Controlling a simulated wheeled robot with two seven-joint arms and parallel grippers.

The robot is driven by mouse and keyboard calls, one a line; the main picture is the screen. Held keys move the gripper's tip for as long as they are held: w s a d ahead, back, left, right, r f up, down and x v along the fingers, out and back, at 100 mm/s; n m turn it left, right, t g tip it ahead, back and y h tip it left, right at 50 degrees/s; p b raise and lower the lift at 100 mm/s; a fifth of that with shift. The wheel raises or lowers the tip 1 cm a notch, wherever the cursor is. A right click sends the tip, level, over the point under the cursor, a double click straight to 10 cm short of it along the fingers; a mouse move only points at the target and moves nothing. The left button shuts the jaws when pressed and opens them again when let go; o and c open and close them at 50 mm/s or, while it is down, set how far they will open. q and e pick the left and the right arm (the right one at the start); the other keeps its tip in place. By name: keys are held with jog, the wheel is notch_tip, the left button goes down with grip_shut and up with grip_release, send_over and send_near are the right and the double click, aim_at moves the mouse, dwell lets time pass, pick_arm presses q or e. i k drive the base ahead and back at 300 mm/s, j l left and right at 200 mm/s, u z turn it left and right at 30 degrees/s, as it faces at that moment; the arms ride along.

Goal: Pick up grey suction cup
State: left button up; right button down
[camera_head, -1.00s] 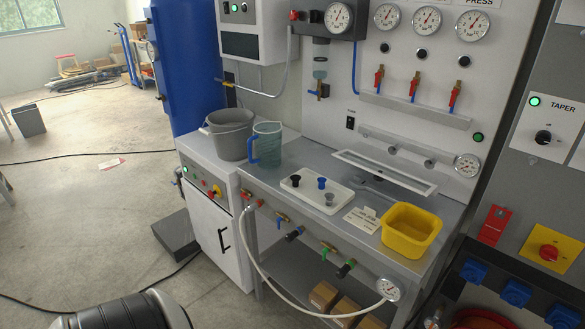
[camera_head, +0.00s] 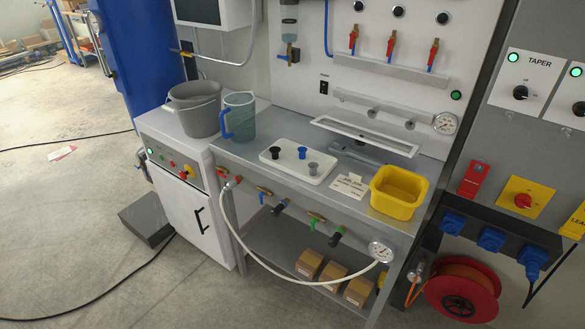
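The grey suction cup (camera_head: 313,169) stands at the front right of a white tray (camera_head: 285,171) on the grey workbench. A blue suction cup (camera_head: 302,153) stands behind it, and a black one (camera_head: 275,152) stands to the left on the same tray. Neither of my grippers shows in the head view.
A grey bucket (camera_head: 193,109) and a clear jug with a blue handle (camera_head: 239,117) stand left of the tray. A yellow bin (camera_head: 398,190) and a paper label (camera_head: 349,185) are to its right. Valves and a white hose (camera_head: 262,266) line the bench front.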

aim_at(313, 166)
jog(key=i+l, duration=0.25)
jog(key=i, duration=0.15)
jog(key=i+l, duration=0.25)
jog(key=i, duration=0.15)
